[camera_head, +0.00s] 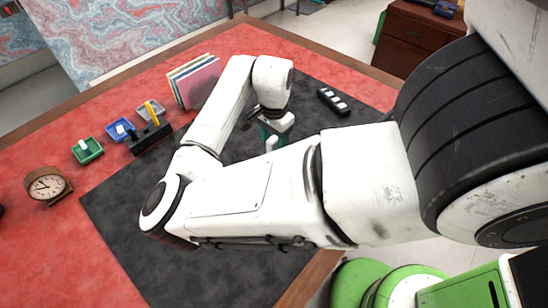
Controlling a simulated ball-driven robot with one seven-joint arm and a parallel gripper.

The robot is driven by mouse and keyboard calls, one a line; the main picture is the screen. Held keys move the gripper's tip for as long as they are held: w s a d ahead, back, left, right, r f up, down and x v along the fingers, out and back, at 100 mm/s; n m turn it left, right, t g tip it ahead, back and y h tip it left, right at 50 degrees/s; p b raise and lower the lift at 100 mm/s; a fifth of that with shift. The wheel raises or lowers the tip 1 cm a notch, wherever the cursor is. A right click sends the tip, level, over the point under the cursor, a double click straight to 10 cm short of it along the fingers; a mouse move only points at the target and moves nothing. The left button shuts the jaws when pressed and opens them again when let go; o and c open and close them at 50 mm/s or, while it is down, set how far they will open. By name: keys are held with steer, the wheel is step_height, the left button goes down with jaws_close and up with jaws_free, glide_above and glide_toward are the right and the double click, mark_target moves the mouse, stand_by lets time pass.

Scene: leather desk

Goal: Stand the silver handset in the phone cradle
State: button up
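My gripper (272,122) hangs over the dark desk mat (130,232), mostly hidden by my own arm. A teal part and a small pale piece show at its fingers, but I cannot tell whether these are fingers or something held. I cannot make out the silver handset for sure. No phone cradle is clearly recognisable. A long black object with pale blocks on top (334,101) lies at the mat's right side, right of my gripper. A black block with a yellow upright piece (148,138) stands at the mat's left edge.
Small green (87,150), blue (120,129) and grey (151,109) trays stand on the red desk top (90,195). Upright folders (195,80) stand at the back. A round clock (47,186) is at the far left. The mat's left front is clear.

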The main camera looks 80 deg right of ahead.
jaws_close()
stand_by(0.3)
steer(key=shift+r, duration=0.1)
steer(key=shift+r, duration=0.45)
step_height(320, 180, up, 2)
steer(key=shift+r, duration=0.1)
steer(key=s+a+r+b, duration=0.2)
steer(key=s+a+r, duration=0.3)
steer(key=a+r, duration=0.4)
steer(key=shift+a+r, duration=0.4)
steer(key=shift+a, duration=1.65)
steer(key=shift+s, duration=0.1)
